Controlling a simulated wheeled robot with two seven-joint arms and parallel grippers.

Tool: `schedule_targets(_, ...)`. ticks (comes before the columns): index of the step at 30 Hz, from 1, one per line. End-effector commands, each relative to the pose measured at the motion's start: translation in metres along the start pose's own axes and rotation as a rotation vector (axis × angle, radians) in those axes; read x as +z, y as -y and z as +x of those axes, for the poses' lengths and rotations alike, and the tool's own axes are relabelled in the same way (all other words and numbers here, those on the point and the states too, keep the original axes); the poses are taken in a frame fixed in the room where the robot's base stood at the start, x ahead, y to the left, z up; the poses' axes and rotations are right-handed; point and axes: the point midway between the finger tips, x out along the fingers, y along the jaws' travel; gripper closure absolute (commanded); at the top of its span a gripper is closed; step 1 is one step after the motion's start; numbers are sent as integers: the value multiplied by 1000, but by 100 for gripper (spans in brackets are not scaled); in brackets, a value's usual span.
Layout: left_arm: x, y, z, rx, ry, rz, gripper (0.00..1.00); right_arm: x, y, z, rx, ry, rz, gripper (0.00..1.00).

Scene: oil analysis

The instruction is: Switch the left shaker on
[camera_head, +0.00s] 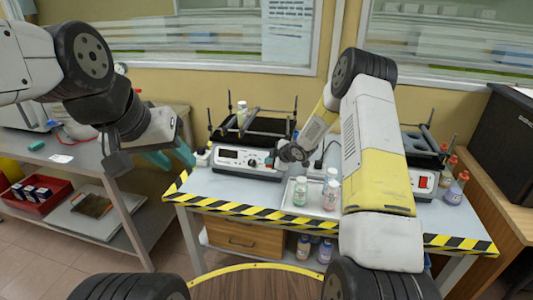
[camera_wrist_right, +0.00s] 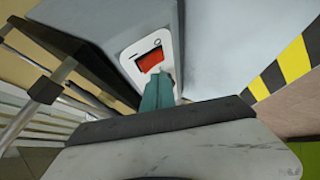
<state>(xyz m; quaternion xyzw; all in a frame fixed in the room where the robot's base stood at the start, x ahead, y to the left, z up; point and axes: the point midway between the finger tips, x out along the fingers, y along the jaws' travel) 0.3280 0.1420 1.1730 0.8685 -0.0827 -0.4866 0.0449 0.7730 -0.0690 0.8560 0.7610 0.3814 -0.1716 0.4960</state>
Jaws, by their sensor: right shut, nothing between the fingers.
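The left shaker (camera_head: 232,158) stands on the left of the striped table, with a dial and small display on its front panel. A bottle (camera_head: 242,112) stands in its rack. The wrist view shows a red rocker switch (camera_wrist_right: 150,60) in a white plate marked with a line and a circle. My right gripper (camera_wrist_right: 160,76) is shut and empty, its teal tips at the lower edge of the switch; I cannot tell whether they touch it. In the head view that gripper (camera_head: 271,160) is at the shaker's right front. My left gripper (camera_head: 170,157) is open and empty, left of the table.
A second shaker (camera_head: 423,180) stands at the right, partly behind my right arm. Several bottles (camera_head: 300,192) stand on a tray right of the left shaker. Bottles (camera_head: 455,190) stand at the far right.

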Motion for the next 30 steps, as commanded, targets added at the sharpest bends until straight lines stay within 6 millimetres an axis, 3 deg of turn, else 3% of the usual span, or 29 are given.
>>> schedule_targets(30,0,0,0,0,0,0,64,4,-4,6,0,0,0,100)
